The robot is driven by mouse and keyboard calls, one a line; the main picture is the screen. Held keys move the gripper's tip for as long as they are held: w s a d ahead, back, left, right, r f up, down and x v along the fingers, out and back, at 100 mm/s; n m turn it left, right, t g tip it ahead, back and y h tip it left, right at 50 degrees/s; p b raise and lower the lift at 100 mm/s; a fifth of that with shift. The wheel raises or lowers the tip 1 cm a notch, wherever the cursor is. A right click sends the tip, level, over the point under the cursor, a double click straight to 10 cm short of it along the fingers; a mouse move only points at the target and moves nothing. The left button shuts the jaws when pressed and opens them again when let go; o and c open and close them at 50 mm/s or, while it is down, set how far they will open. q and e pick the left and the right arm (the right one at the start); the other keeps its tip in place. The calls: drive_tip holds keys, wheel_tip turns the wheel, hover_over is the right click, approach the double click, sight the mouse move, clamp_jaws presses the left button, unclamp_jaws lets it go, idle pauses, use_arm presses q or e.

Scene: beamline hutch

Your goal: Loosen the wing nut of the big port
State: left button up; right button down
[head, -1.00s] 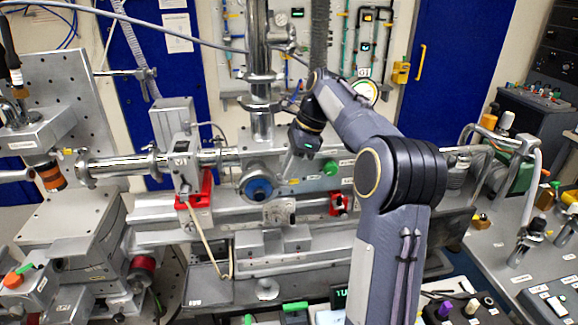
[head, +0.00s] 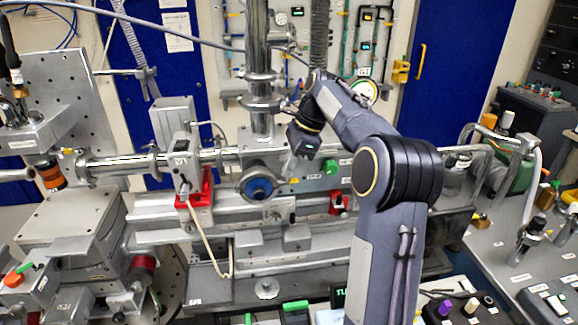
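A round metal port (head: 257,186) with a blue centre faces me in the middle of the beamline. I cannot tell for sure that it is the big port, and I cannot make out a wing nut on it. My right gripper (head: 289,166) comes in from the right, its dark body tilted with the fingers pointing down and left. The fingers are just right of and above the port's rim. They are small here; I cannot tell whether they touch anything or how far apart they are. My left gripper is not in view.
A horizontal pipe (head: 115,162) with clamps runs left of the port. A red bracket (head: 201,190) stands close to its left, a smaller red block (head: 338,203) to its right. A vertical pipe (head: 258,105) rises behind. A bench with hoses and controls (head: 510,236) fills the right.

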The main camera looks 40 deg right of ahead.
drive_tip(key=n+g, duration=0.1)
drive_tip(key=n, duration=0.2)
drive_tip(key=shift+w+d, duration=0.1)
drive_tip(key=shift+w, duration=0.05)
drive_tip(key=shift+w+n+g, duration=0.15)
drive_tip(key=shift+n+g, duration=0.75)
drive_tip(key=shift+n, duration=1.1)
drive_tip(key=c, duration=1.6)
unclamp_jaws()
drive_tip(key=shift+y, duration=0.3)
drive_tip(key=shift+c, duration=0.2)
